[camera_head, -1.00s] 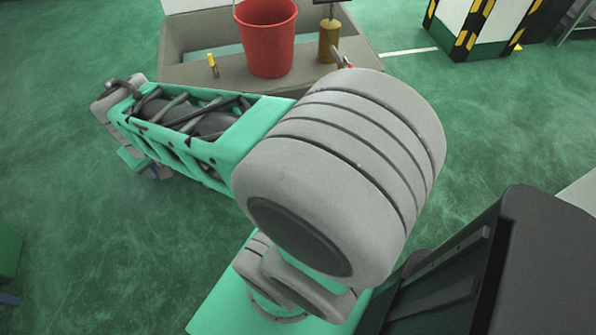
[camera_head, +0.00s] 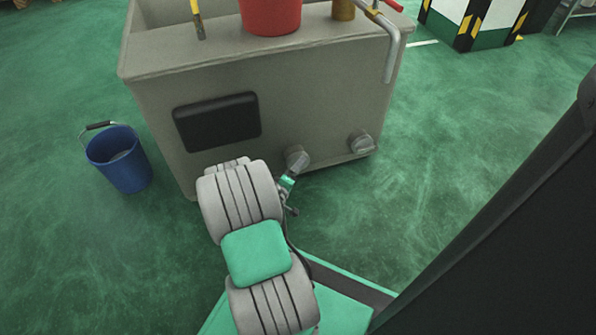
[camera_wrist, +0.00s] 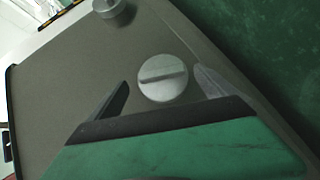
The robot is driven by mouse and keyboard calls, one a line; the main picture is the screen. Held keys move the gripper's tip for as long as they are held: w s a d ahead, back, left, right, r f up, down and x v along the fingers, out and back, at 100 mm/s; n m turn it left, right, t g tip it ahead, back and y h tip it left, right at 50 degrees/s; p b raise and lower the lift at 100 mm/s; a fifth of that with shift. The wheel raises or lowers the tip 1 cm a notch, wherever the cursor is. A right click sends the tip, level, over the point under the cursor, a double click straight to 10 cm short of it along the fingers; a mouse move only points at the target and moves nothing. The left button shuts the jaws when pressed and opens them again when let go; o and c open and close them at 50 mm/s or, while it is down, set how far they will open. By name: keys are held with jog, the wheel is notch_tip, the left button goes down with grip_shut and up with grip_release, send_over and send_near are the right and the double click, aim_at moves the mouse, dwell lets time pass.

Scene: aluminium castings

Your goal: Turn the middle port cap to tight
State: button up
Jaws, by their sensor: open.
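A grey tank (camera_head: 290,100) carries round port caps low on its front. One silver cap (camera_head: 297,158) sits just beyond my gripper (camera_head: 289,178), and another cap (camera_head: 361,142) is to its right. A third cap, if there is one, is hidden behind my arm, so I take the nearer one as the middle cap. In the wrist view the middle cap (camera_wrist: 163,85) shows a straight raised bar or slot, nearly level in the picture. My gripper (camera_wrist: 162,76) is open, one finger on either side of this cap, apparently apart from it. The right cap (camera_wrist: 108,8) is at the top left.
A blue bucket (camera_head: 120,160) stands on the floor left of the tank. A red bucket (camera_head: 270,14) is on the tank's top, with a bent pipe (camera_head: 391,50) to its right. A dark panel (camera_head: 217,121) is on the tank front. Floor to the right is clear.

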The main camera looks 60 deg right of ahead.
jog(key=b+x, duration=0.1)
jog(key=x, duration=0.3)
jog(key=shift+w+d+f+b, duration=0.1)
jog(key=shift+d+f+b, duration=0.15)
jog(key=shift+b, duration=0.1)
jog(key=shift+w+d, duration=0.1)
jog(key=shift+d, duration=0.2)
jog(key=c, duration=1.1)
